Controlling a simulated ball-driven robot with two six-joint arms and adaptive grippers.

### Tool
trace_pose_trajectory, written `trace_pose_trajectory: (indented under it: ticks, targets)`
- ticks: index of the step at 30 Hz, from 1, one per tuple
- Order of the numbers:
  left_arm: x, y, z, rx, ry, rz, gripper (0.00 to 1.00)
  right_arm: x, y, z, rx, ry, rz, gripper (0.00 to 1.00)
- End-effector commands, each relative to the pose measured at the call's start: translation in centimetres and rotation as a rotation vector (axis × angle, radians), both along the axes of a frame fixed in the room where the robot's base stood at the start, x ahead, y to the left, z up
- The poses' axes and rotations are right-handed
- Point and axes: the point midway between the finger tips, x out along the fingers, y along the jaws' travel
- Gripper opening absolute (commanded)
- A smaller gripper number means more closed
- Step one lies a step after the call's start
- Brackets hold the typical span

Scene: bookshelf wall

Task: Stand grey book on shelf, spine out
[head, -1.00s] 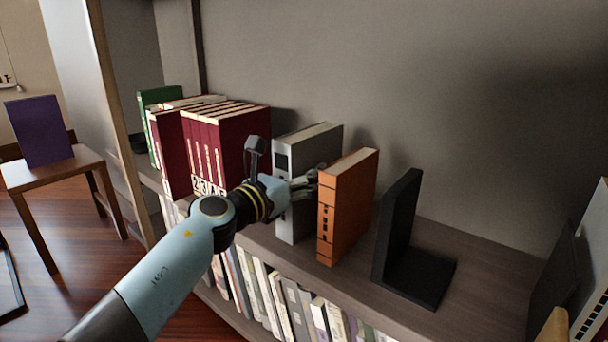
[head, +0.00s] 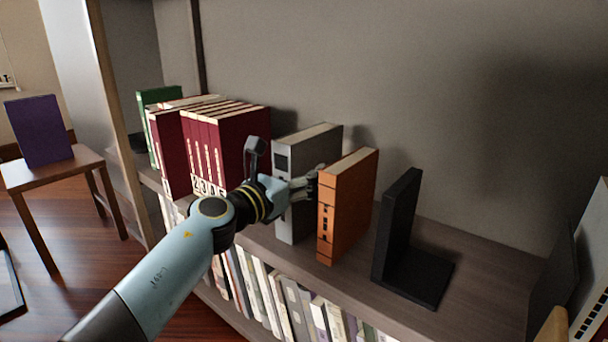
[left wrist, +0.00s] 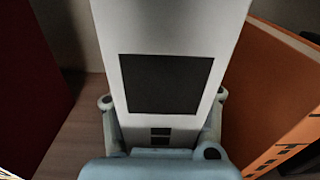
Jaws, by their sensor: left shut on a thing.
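The grey book (head: 310,140) stands upright on the shelf board (head: 470,262), its spine facing out toward me. It is between the maroon books and the orange book. My left gripper (head: 296,190) is shut on the grey book, with its fingers on either side of the spine. In the left wrist view the grey spine with a dark square label (left wrist: 166,84) rises between the two fingers (left wrist: 163,125). The book's lower end is hidden by the gripper there. My right gripper is not in view.
Maroon books (head: 228,140) stand left of the grey book, with a gap. The orange book (head: 346,205) stands close on the right, then a black bookend (head: 397,225). A green book (head: 158,96) is far left. A purple book (head: 38,130) stands on a chair (head: 60,172).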

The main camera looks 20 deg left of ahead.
Motion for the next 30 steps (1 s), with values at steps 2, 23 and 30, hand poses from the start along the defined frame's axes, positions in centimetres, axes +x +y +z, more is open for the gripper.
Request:
trace_pose_trajectory:
  ticks: [2,23,30]
  targets:
    - [0.1,0.0,0.2,-0.001,-0.007,0.001,0.0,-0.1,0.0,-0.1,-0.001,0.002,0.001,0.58]
    - [-1.4,0.6,-0.4,0.003,0.003,0.001,0.72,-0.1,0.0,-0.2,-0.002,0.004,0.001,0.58]
    - [-6.4,2.3,-0.3,0.003,0.002,-0.001,0.72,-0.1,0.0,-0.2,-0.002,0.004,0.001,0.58]
